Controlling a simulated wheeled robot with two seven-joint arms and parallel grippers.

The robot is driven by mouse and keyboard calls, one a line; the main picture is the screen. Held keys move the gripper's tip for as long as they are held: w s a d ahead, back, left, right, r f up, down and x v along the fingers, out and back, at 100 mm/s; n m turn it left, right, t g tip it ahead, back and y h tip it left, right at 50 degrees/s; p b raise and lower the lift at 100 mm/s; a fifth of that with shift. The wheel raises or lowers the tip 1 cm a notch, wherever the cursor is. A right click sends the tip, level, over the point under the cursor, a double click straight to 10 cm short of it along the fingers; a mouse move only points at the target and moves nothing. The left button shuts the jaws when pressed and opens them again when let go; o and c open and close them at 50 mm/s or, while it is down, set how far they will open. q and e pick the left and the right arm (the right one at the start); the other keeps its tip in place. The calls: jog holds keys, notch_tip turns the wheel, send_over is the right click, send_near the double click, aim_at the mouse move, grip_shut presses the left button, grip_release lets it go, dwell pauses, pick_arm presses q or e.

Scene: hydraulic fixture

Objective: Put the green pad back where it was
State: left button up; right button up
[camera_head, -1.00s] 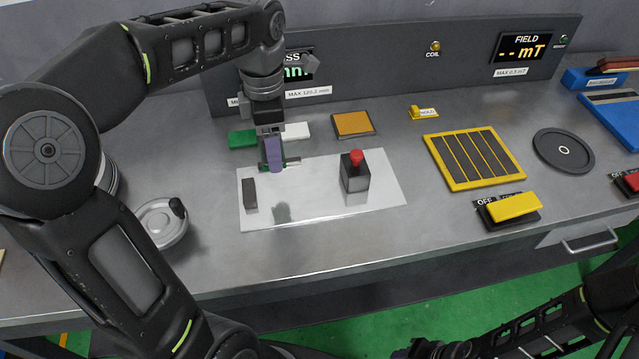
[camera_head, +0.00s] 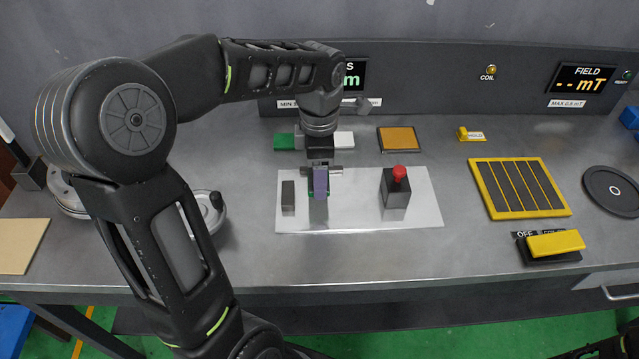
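A flat green pad (camera_head: 285,141) lies at the back of the bench, behind the bright plate (camera_head: 360,218). My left gripper (camera_head: 320,190) points down over the left part of that plate. A dark block (camera_head: 288,197) stands just left of the gripper. A red-topped block (camera_head: 396,187) stands to the right. My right gripper is out of view.
A white pad (camera_head: 343,139) and an orange pad (camera_head: 399,139) lie along the back. A yellow-framed panel (camera_head: 520,188), a yellow switch (camera_head: 555,243) and a round dark disc (camera_head: 612,190) are on the right. A handwheel (camera_head: 208,214) is partly behind my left arm.

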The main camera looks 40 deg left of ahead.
pick_arm(q)
jog(key=shift+f, duration=1.85)
jog(key=shift+f, duration=0.1)
jog(key=o, duration=1.5)
notch_tip(320, 180, up, 12)
jog(key=shift+r, duration=0.15)
